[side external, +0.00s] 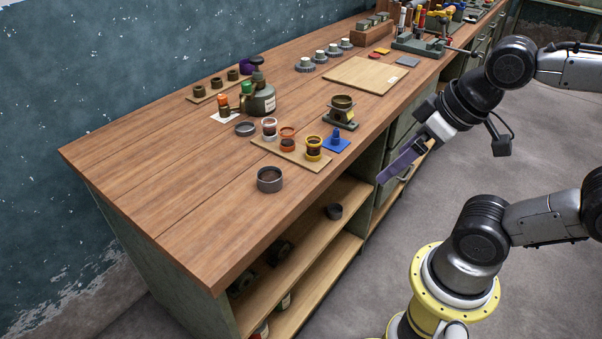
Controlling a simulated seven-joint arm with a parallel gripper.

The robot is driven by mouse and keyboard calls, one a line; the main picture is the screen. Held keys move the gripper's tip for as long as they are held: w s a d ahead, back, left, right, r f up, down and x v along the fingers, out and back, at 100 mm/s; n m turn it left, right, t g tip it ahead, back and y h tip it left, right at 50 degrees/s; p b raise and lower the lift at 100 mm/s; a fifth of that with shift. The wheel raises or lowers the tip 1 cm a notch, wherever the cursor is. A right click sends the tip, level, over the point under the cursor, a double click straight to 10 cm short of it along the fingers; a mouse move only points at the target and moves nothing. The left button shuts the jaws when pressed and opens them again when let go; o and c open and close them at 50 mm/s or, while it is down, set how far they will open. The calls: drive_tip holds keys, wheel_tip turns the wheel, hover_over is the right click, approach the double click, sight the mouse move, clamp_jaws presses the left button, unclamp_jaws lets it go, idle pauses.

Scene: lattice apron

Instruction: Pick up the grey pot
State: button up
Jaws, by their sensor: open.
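A round grey pot (269,179) with a dark inside stands upright near the front edge of the wooden bench top. Nothing touches it.
A wooden board (311,160) with several small jars lies behind the pot. A low grey dish (245,128), a dark green bottle (262,98), a blue piece (337,139) and a brass-bowled stand (342,109) are farther back. The bench's left end is clear.

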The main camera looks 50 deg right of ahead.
drive_tip(key=w+r+m+t, duration=0.1)
drive_tip(key=w+r+t, duration=0.1)
drive_tip(key=w+t, duration=0.35)
drive_tip(key=w+r+t, duration=0.2)
drive_tip(key=w+r, duration=0.1)
drive_tip(key=w, duration=0.6)
drive_tip(key=w+r+m+t, duration=0.1)
drive_tip(key=w+r+t, duration=0.1)
drive_tip(key=w+t, duration=0.35)
drive_tip(key=n+g, duration=0.2)
approach(262, 174)
drive_tip(key=s, duration=0.3)
drive_tip(key=shift+s+d+r, duration=0.1)
drive_tip(key=shift+d, duration=0.2)
drive_tip(key=shift+w+a, duration=0.1)
drive_tip(key=shift+w, duration=0.25)
drive_tip(key=w, duration=0.4)
drive_tip(key=w+f, duration=0.1)
drive_tip(key=w, duration=0.3)
drive_tip(key=w+f, duration=0.1)
drive_tip(key=w, duration=0.4)
drive_tip(key=shift+a, duration=0.2)
drive_tip(key=shift+r, duration=0.1)
drive_tip(key=c, duration=1.5)
drive_tip(key=shift+c, duration=0.2)
drive_tip(key=shift+r, duration=0.1)
